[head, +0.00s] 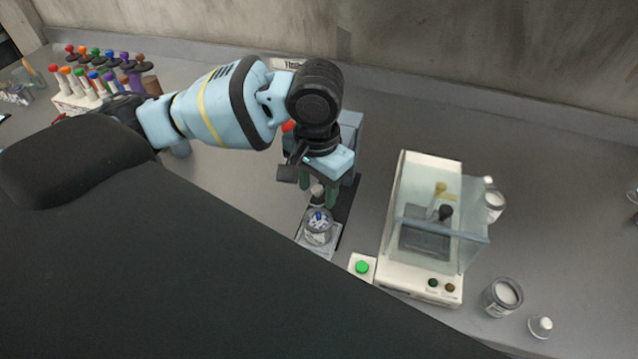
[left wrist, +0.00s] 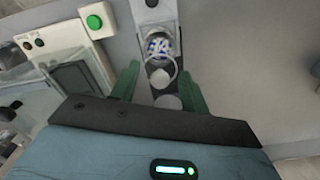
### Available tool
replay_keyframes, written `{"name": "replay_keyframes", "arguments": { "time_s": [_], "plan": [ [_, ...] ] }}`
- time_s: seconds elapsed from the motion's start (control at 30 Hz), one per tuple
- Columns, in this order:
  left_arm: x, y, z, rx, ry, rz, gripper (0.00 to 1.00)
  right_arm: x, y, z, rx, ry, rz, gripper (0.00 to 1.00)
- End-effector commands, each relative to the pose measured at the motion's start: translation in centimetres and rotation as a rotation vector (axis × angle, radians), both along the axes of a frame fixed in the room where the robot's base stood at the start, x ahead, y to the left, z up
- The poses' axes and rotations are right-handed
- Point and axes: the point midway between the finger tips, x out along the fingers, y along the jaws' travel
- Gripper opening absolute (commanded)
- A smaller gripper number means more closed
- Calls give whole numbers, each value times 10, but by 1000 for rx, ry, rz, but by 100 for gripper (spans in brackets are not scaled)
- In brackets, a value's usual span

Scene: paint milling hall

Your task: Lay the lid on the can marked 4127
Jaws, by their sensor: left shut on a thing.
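My left gripper (head: 318,192) is over the bench, just behind a clear can (head: 318,225) with blue and white beads inside. The can also shows in the left wrist view (left wrist: 160,44); its label is too small to read. The gripper's green fingers (left wrist: 160,82) are shut on a small pale round piece, which looks like the lid (left wrist: 160,77), held close to the can's near side in the wrist view. Whether it touches the can I cannot tell. My right gripper is not in view.
A balance with a glass shield (head: 418,275) stands to the right, with a green button box (head: 362,266) beside it. A white-filled jar (head: 502,297) and a small white cap (head: 540,326) are at lower right. A rack of coloured-topped tubes (head: 80,102) is at far left.

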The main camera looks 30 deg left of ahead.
Motion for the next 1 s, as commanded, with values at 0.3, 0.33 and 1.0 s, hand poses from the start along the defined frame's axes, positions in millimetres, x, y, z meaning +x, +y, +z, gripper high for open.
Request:
{"name": "replay_keyframes", "arguments": {
  "time_s": [0.3, 0.33, 1.0],
  "plan": [
    [0, 0, -23, 0, 2, 0, 24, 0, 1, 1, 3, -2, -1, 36],
    [0, 0, -26, 1, 2, 0, 24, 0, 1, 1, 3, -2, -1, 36],
    [0, 0, -62, 0, 0, 0, 24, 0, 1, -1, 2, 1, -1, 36]
  ]
}}
